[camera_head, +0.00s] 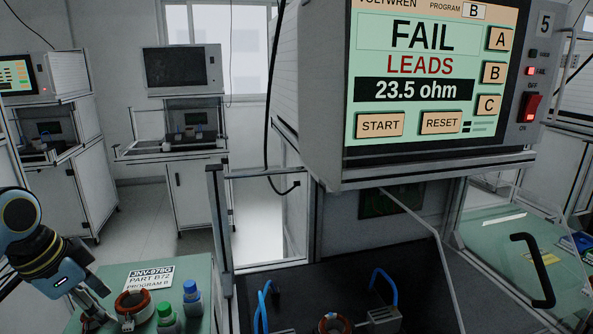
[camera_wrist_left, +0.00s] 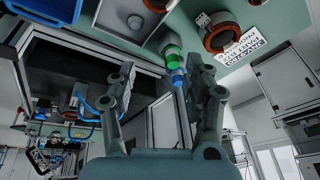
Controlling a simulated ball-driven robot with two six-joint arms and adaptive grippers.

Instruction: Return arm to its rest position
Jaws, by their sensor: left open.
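My left arm comes in at the lower left of the head view. Its gripper (camera_head: 94,312) is above the left edge of the green side table (camera_head: 85,276), beside a stator with an orange-brown winding (camera_head: 134,303). In the left wrist view both fingers of the left gripper (camera_wrist_left: 163,76) stand apart with nothing held between them. A green-capped bottle and a blue-capped bottle (camera_wrist_left: 177,77) show beyond the gap. A second stator (camera_head: 333,323) sits in the dark test bay. My right gripper is not in view.
The tester screen (camera_head: 430,60) reads FAIL, LEADS, 23.5 ohm. Green-capped (camera_head: 167,318) and blue-capped (camera_head: 192,298) bottles stand right of the side-table stator, with a sign (camera_head: 150,277) behind. Blue clamp handles (camera_head: 384,286) rise in the bay. A metal post (camera_head: 219,240) separates table and bay.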

